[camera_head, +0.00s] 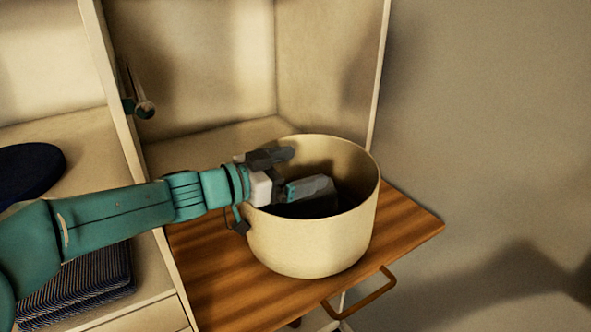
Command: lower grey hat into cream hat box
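The cream hat box (312,245) is a round, open-topped tub standing upright on a wooden pull-out shelf. My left gripper (311,168) reaches in from the left over the box's left rim, with its fingers at the box opening. The two dark fingers are spread apart with nothing visible between them. A dark grey shape (312,207) lies inside the box below the lower finger. It appears to be the grey hat, but the gripper and the box wall hide most of it. My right gripper is not in view.
The wooden shelf (220,275) has a bar handle (362,294) at its front edge. Pale cabinet compartments stand behind and left. A dark navy item (28,170) and folded striped cloth (80,285) lie at left. A knob-like fitting (143,106) is on the divider. The right side is open.

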